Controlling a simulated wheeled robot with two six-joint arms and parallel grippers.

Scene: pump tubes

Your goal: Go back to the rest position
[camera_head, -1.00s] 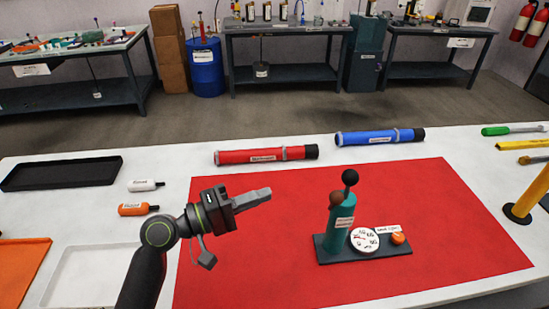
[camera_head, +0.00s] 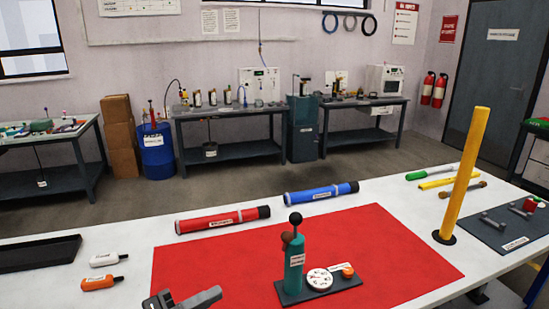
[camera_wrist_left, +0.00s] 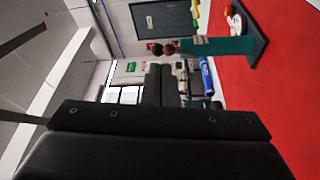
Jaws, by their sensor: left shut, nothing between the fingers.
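My left gripper (camera_head: 192,300) shows at the bottom edge of the head view, over the near left corner of the red mat (camera_head: 400,262). It is shut and holds nothing; most of the arm is out of the picture. The green hand pump (camera_head: 293,262) stands upright on its dark base to the right of the gripper, apart from it. A round white gauge (camera_head: 319,280) and an orange knob (camera_head: 348,271) sit on the same base. In the left wrist view the pump (camera_wrist_left: 215,46) appears sideways at the top right. My right gripper is in neither view.
A red tube (camera_head: 215,220) and a blue tube (camera_head: 320,193) lie behind the mat. A yellow post (camera_head: 463,175) stands at the right. A black tray (camera_head: 38,254), a white bottle (camera_head: 104,259) and an orange bottle (camera_head: 98,283) are on the left. The mat's right half is clear.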

